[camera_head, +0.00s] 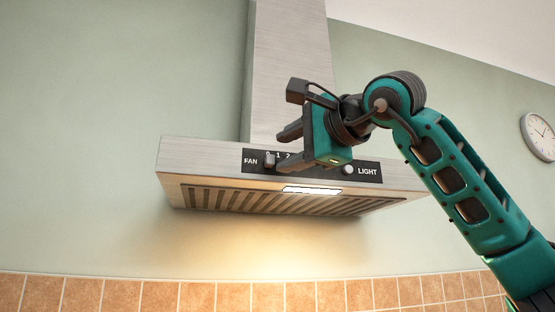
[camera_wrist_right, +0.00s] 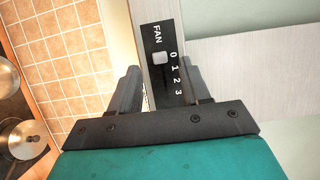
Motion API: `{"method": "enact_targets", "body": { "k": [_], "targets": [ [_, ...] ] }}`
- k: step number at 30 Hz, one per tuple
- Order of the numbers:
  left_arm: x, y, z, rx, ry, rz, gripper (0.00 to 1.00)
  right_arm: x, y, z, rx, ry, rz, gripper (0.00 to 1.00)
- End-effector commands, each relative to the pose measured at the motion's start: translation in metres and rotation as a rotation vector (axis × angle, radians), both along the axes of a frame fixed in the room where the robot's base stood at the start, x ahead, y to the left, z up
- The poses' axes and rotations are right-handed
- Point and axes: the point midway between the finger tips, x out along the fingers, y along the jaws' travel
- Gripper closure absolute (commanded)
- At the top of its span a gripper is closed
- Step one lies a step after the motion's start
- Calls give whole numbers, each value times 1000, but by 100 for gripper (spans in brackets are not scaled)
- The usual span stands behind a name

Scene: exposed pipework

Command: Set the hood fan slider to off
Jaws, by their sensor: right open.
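The range hood (camera_head: 200,158) has a dark control panel on its front edge. The fan slider (camera_head: 269,160) is a small grey knob beside the FAN label, at the left end of its number scale. In the right wrist view the slider (camera_wrist_right: 159,58) sits level with the 0 mark, with 1, 2 and 3 further along. My right gripper (camera_head: 280,149) is open and empty in front of the panel, its fingers pointing towards the slider area. In the wrist view the knob shows ahead, between the two fingers (camera_wrist_right: 160,82), with no contact visible. My left gripper is out of view.
The light knob (camera_head: 348,169) is at the panel's right, partly beside my gripper. The hood lamp (camera_head: 312,190) is lit. The chimney (camera_head: 290,70) rises above. Pots (camera_wrist_right: 22,138) and tiles (camera_wrist_right: 65,60) show below. A clock (camera_head: 541,136) hangs at far right.

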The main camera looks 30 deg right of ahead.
Motion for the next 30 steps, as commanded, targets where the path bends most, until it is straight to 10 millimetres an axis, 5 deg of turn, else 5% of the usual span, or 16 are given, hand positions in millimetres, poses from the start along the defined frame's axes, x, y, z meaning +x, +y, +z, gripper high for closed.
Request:
{"method": "enact_targets", "body": {
  "k": [6, 12, 30],
  "targets": [
    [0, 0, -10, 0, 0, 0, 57, -50, -8, -1, 0, -3, 0, 53],
    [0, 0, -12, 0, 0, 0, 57, -77, -12, -1, 1, -1, 1, 53],
    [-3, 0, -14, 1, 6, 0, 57, -85, -13, 0, 0, 0, 0, 53]
  ]
}}
